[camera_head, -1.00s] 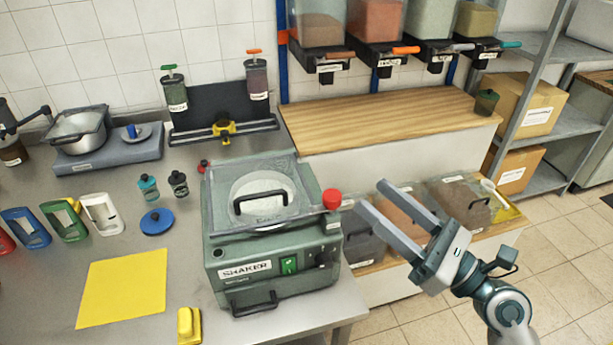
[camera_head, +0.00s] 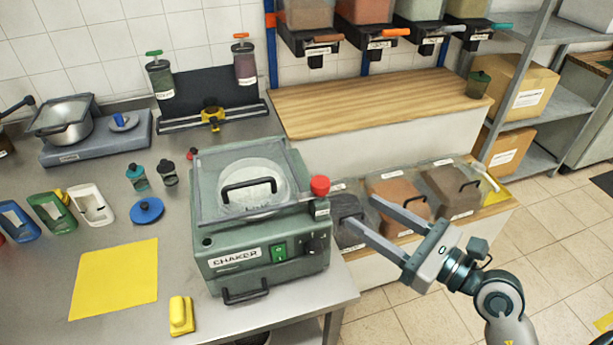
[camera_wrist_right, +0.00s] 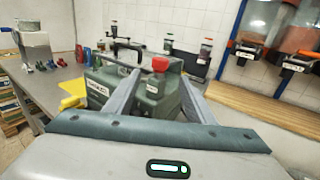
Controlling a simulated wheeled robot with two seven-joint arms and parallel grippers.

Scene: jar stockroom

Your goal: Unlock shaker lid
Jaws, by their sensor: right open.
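The green shaker (camera_head: 262,255) stands on the steel table, with its clear lid (camera_head: 245,180) down and a black handle on top. A red knob (camera_head: 320,186) sits at the lid's right front corner; it also shows in the right wrist view (camera_wrist_right: 160,64). My right gripper (camera_head: 360,219) is open and empty, to the right of the shaker, its fingers pointing left toward the machine and apart from the knob. In the right wrist view the shaker (camera_wrist_right: 150,100) lies ahead, with the red knob between the fingers' directions. My left gripper is not in view.
Lidded bins (camera_head: 398,200) stand on the low shelf behind my right gripper. Open floor lies at the right.

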